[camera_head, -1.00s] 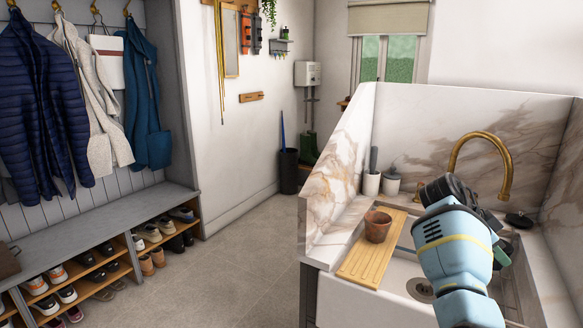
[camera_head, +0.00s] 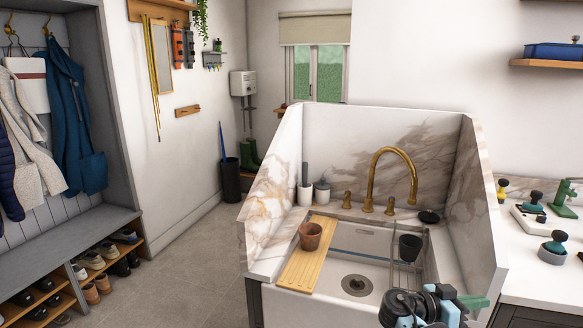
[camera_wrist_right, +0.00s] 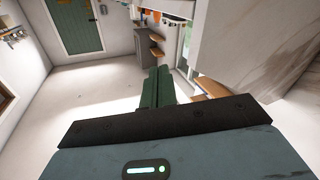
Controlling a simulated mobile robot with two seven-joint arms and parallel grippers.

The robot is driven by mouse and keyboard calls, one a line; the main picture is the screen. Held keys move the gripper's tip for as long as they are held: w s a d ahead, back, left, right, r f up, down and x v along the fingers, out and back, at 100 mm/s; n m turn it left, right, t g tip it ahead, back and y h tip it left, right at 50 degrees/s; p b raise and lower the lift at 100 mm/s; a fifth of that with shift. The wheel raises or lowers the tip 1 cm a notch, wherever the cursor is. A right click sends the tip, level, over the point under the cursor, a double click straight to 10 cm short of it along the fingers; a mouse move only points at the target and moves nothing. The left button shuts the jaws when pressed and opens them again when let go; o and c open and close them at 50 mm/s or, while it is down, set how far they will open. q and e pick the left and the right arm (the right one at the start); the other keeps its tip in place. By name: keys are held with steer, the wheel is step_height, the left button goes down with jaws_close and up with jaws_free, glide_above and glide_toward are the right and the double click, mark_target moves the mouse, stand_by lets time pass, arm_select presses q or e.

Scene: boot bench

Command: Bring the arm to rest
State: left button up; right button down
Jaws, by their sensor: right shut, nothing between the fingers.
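My right arm's dark wrist and blue links show at the bottom right of the head view, in front of the sink's right front corner. My right gripper (camera_head: 472,301) has green fingers that point to the right there. In the right wrist view the green fingers (camera_wrist_right: 158,87) lie together, shut and empty, with open floor beyond them. My left gripper is in neither view.
The white sink (camera_head: 372,245) has marble splash walls and a brass tap (camera_head: 390,178). A terracotta pot (camera_head: 311,236) stands on a wooden board (camera_head: 303,270). A counter (camera_head: 545,280) with small tools lies right. Grey floor (camera_head: 180,255) is free at left.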

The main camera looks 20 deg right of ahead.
steer(key=w+a+f+n+t+y, duration=0.4)
steer(key=w+f+n+t+y, duration=0.2)
steer(key=w+f+n+t, duration=0.5)
steer(key=w+a+r+n+t+y, duration=0.5)
steer(key=w+a+n+t+y, duration=0.45)
steer(key=a, duration=0.25)
steer(key=s+a+f+g+y, duration=0.1)
steer(key=s+a+f+g, duration=0.1)
steer(key=s+a+f, duration=0.55)
steer(key=s+a+f+g+y, duration=0.2)
steer(key=s+a+f, duration=0.2)
steer(key=s+f, duration=0.7)
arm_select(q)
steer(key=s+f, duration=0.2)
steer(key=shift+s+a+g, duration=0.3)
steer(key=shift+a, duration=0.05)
arm_select(e)
steer(key=s+a+g, duration=0.1)
steer(key=s+a, duration=0.3)
steer(key=s, duration=0.9)
steer(key=s+a+f+g+y, duration=0.1)
steer(key=s+a+g, duration=0.1)
steer(key=s, duration=1.1)
steer(key=shift+s+a+f, duration=0.15)
steer(key=shift+a+f, duration=0.05)
steer(key=shift+a, duration=0.7)
